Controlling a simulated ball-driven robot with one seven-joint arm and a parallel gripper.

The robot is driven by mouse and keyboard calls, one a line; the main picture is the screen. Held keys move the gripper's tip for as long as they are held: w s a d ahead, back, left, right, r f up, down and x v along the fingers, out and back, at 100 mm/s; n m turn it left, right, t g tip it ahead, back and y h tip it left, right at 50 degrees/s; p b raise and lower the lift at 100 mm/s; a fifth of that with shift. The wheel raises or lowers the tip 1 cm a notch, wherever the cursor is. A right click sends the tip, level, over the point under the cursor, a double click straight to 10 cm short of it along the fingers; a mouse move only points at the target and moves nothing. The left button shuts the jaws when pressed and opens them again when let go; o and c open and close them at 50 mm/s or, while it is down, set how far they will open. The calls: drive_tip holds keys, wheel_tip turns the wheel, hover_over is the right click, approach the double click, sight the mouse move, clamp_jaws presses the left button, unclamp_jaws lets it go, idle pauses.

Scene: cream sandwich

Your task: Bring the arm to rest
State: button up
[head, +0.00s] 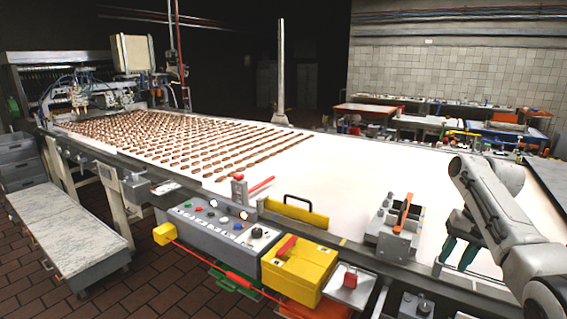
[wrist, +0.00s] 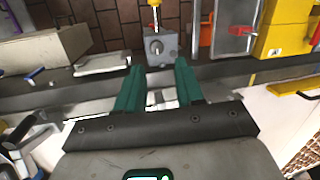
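My gripper (head: 453,264) hangs at the right of the head view, over the near right part of the white conveyor. Its two green fingers point down and stand apart. In the wrist view my gripper (wrist: 159,72) is open, with a clear gap between the green fingers and nothing held. Beyond the fingertips in that view is a small grey box (wrist: 161,48) with a yellow-topped stem. It looks apart from the fingers. My arm comes in from the right edge of the head view.
The long conveyor (head: 345,175) carries rows of brown biscuits (head: 190,140) at its far left; its right part is bare. Along the near edge stand a control panel (head: 222,226), a yellow box (head: 298,270) and a grey fixture with an orange handle (head: 398,222). Cluttered workbenches (head: 430,122) stand behind.

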drive_tip(key=s+a+f+n, duration=0.1)
drive_tip(key=s+a+f, duration=0.1)
drive_tip(key=a+f, duration=0.35)
drive_tip(key=s+a+f+n, duration=0.1)
drive_tip(key=s+a+f, duration=0.15)
drive_tip(key=f, duration=0.55)
drive_tip(key=s+a+f+n, duration=0.2)
drive_tip(key=s+a+f, duration=0.5)
drive_tip(key=s+f, duration=0.45)
drive_tip(key=s+a+f+h, duration=0.1)
drive_tip(key=s+f, duration=0.2)
drive_tip(key=s, duration=1)
drive_tip(key=s+d+r, duration=0.1)
drive_tip(key=s+r, duration=0.1)
drive_tip(key=s, duration=0.6)
drive_tip(key=s+r+n+h, duration=0.1)
drive_tip(key=s, duration=0.7)
drive_tip(key=shift+s+d+r+t+h, duration=0.3)
drive_tip(key=shift+s+d+r+t, duration=0.05)
drive_tip(key=shift+s+r+t, duration=0.05)
